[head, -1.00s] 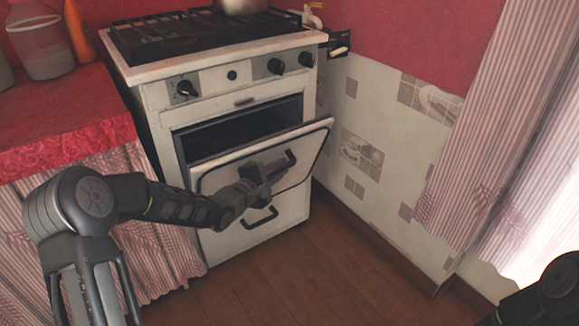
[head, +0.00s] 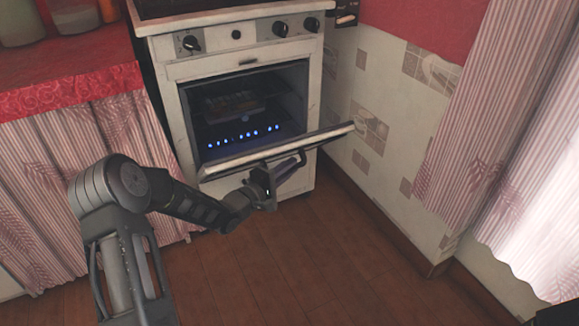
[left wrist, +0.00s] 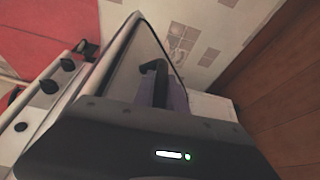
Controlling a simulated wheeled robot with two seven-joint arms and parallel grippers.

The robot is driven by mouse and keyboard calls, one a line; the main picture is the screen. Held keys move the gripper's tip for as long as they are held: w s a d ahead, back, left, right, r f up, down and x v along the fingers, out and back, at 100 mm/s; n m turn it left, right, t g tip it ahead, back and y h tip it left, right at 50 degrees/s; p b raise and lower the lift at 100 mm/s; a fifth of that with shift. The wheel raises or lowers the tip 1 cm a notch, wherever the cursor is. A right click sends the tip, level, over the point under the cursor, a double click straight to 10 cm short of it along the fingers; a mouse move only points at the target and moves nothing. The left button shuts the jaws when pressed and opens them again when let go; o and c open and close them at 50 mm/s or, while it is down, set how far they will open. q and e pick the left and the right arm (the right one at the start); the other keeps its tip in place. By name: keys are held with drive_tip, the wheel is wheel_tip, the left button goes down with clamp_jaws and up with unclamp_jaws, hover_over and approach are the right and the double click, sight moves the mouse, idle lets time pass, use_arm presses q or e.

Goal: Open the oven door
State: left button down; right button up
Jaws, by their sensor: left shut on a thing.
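The white oven (head: 230,50) stands at the back of the head view. Its door (head: 280,148) is hinged at the bottom and tilted well outward, so the dark inside (head: 240,105) shows with a row of blue flames. My left gripper (head: 284,172) is shut on the door's handle (head: 301,160), on the outer face of the door. In the left wrist view the black handle (left wrist: 154,72) shows just past the gripper body, and the door (left wrist: 132,75) lies beside it. The fingertips are mostly hidden. My right gripper is not in view.
A counter with red oilcloth (head: 70,87) and a striped curtain (head: 85,165) stands left of the oven. A tiled wall (head: 400,110) and a pink curtain (head: 465,120) are on the right. The wooden floor (head: 310,255) in front is clear.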

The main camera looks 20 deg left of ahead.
use_arm(q)
drive_tip(key=c, duration=1.4)
unclamp_jaws()
drive_tip(key=shift+o, duration=0.2)
drive_tip(key=shift+s+a+r, duration=0.1)
drive_tip(key=shift+s+a, duration=0.1)
drive_tip(key=shift+s, duration=0.2)
drive_tip(key=p+v, duration=0.3)
drive_tip(key=v, duration=0.4)
drive_tip(key=shift+s, duration=0.1)
